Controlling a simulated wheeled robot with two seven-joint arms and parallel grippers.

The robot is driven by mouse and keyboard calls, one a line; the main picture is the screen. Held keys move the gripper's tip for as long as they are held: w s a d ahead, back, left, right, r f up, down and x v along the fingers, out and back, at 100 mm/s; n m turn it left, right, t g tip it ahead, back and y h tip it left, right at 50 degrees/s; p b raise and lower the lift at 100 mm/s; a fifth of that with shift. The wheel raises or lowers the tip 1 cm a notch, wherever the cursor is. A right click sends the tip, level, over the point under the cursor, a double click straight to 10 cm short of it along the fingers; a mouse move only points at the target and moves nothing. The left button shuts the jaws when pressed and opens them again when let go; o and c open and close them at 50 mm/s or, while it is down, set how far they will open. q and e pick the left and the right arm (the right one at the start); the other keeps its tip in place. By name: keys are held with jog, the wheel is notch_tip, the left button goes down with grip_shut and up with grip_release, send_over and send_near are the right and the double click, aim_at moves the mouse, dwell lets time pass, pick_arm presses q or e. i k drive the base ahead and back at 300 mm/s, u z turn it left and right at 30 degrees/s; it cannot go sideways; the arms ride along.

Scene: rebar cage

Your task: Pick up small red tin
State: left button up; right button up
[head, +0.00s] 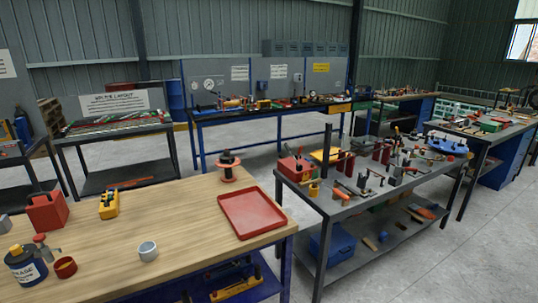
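A small red tin (65,267), round and open-topped, stands near the front left of the wooden-topped workbench (185,225). It is just right of a dark labelled bottle (26,267). A smaller object with a reddish top (42,247) stands just behind the tin. Neither of my grippers shows in the head view.
On the same bench are a grey cup (148,250), a red box-like container (47,210), a yellow tool (109,204), a red spool (229,167) and a red tray (252,213). The bench's middle is clear. A cluttered metal table (345,208) stands to the right.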

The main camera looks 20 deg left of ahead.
aim_at(66, 267)
jog(key=u, duration=0.9)
jog(key=i, duration=0.85)
jog(key=u, duration=0.65)
